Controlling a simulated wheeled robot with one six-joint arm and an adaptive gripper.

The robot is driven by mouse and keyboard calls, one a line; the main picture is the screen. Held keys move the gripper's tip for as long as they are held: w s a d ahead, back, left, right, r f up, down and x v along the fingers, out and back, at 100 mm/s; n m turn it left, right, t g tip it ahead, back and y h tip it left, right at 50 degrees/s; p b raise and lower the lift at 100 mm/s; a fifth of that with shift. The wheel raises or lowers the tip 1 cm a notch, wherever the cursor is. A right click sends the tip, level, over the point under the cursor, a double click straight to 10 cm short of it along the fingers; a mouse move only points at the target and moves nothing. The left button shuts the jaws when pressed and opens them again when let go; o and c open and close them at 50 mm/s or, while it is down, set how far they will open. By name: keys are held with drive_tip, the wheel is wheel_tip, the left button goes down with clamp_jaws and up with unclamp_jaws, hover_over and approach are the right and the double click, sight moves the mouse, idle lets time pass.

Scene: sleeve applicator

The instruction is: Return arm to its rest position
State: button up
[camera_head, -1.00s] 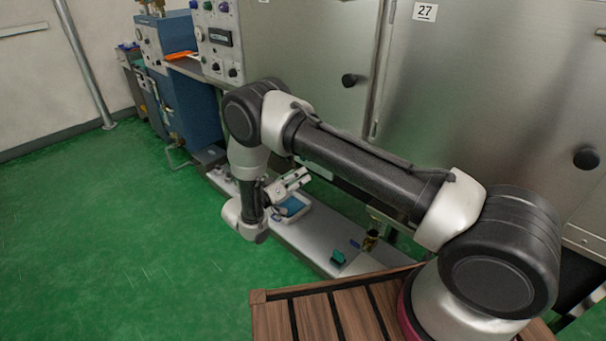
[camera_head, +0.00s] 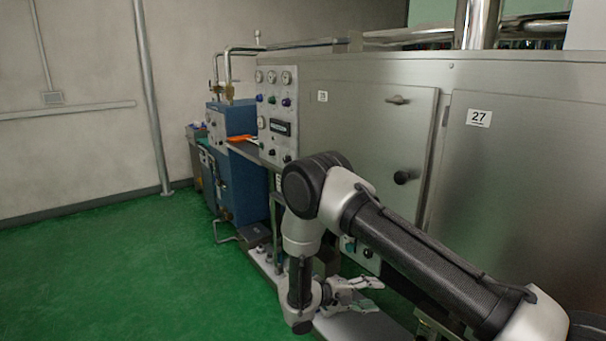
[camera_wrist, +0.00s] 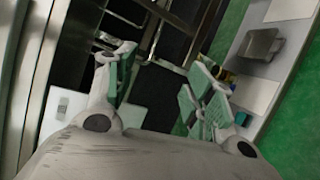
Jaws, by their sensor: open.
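My gripper (camera_head: 358,294) is at the end of my folded arm, low in front of the steel machine, above the light-coloured ledge at its foot. In the wrist view, my gripper (camera_wrist: 162,95) shows two fingers with green pads set well apart. Nothing is between them. Behind the fingers are dark slots and metal rails, with part of the ledge (camera_wrist: 280,75) and green floor at the right.
The steel machine (camera_head: 385,120) with a door marked 27 fills the right. A blue unit (camera_head: 240,170) with a control panel (camera_head: 277,115) stands left of it. A grey pipe (camera_head: 150,100) runs up the wall. The green floor (camera_head: 120,270) at left is clear.

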drive_tip(key=s+d+r+m+y, duration=0.1)
drive_tip(key=s+d+r+y, duration=0.4)
drive_tip(key=s+r, duration=0.4)
drive_tip(key=s+d+r+m+y, duration=0.2)
drive_tip(key=s+d+r+y, duration=0.3)
drive_tip(key=r, duration=1.2)
drive_tip(key=s+d+r+m+t+y, duration=0.1)
drive_tip(key=s+d+r+y, duration=0.4)
drive_tip(key=s+r, duration=0.8)
drive_tip(key=shift+s+d+r+m, duration=0.25)
drive_tip(key=shift+s+d+m, duration=0.2)
drive_tip(key=shift+d+m, duration=0.2)
